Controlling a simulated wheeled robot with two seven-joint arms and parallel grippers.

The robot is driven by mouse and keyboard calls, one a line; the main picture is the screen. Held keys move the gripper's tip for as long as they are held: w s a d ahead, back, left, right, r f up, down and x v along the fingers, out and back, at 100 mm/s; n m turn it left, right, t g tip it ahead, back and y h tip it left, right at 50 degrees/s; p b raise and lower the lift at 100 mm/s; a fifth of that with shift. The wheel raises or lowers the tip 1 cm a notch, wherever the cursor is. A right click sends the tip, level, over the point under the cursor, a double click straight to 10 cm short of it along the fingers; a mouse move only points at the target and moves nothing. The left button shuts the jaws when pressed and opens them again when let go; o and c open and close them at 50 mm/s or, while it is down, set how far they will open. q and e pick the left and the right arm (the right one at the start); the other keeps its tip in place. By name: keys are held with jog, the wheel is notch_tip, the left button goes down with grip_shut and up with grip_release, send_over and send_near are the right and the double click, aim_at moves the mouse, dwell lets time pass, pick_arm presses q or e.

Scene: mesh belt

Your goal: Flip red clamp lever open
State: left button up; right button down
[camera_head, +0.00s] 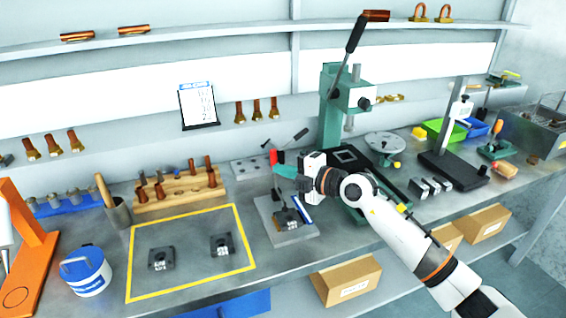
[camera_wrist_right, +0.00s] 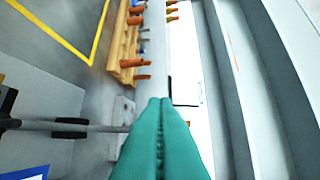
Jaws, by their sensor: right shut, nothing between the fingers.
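The red clamp lever (camera_head: 273,157) shows in the head view as a small red upright tip just left of my right gripper's fingertips. Its lower part is hidden or too small to follow. Below it a dark clamp fixture (camera_head: 288,219) sits on a grey plate (camera_head: 270,212). My right gripper (camera_head: 283,171) is shut and empty, its teal fingers pointing left close beside the red tip; I cannot tell if they touch. In the right wrist view the teal fingers (camera_wrist_right: 160,103) lie together. No red handle can be made out there. My left gripper is not in view.
A green arbor press (camera_head: 331,110) stands behind my right arm. A wooden rack (camera_head: 180,192) of copper parts is to the left. A yellow-taped area (camera_head: 190,278) holds two dark blocks, with bare bench around them. In the wrist view a grey rod (camera_wrist_right: 100,128) lies left of the fingers.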

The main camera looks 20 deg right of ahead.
jog(key=shift+w+d+f, duration=0.15)
jog(key=shift+w+d, duration=0.1)
jog(key=shift+w, duration=0.55)
jog(key=shift+w+d+f, duration=0.15)
jog(key=shift+w+d, duration=0.05)
jog(key=shift+w, duration=0.55)
